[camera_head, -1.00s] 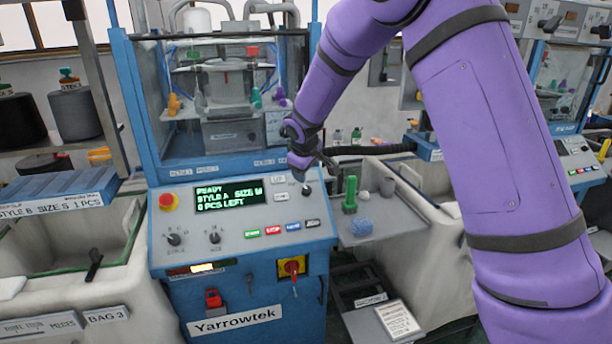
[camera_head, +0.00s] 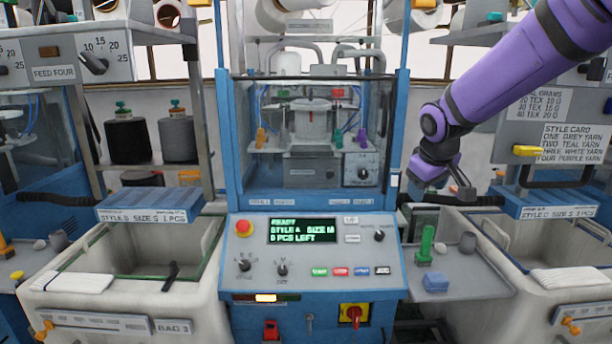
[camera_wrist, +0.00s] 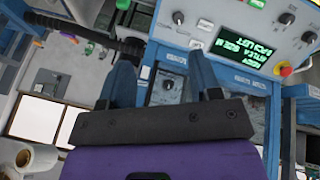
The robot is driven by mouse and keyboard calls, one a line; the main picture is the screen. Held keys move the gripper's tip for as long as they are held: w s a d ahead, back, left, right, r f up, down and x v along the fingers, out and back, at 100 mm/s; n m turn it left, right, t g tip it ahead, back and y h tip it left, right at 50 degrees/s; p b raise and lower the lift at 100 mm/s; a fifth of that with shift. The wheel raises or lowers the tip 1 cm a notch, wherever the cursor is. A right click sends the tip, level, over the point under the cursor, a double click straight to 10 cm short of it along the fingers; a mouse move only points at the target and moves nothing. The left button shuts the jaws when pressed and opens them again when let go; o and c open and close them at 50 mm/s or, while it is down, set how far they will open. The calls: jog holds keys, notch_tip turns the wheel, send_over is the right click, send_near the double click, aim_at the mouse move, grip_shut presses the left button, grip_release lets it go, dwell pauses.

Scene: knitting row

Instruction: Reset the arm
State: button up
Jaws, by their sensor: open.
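My purple arm reaches in from the upper right in the head view.
A glass-fronted knitting cabinet (camera_head: 310,140) stands behind the panel. A bin with white cloth (camera_head: 72,283) is at left, another at right.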

jog(key=s+d+r+m, duration=0.1)
jog(key=s+r+m, duration=0.1)
jog(key=s, duration=1.4)
jog(key=s+d+r+m+y, duration=0.1)
jog(key=s+d+r+m, duration=0.1)
jog(key=s, duration=1.3)
notch_tip(320, 180, up, 2)
jog(key=shift+s+r+m, duration=0.1)
jog(key=shift+s+m, duration=0.3)
jog(key=shift+m, duration=0.1)
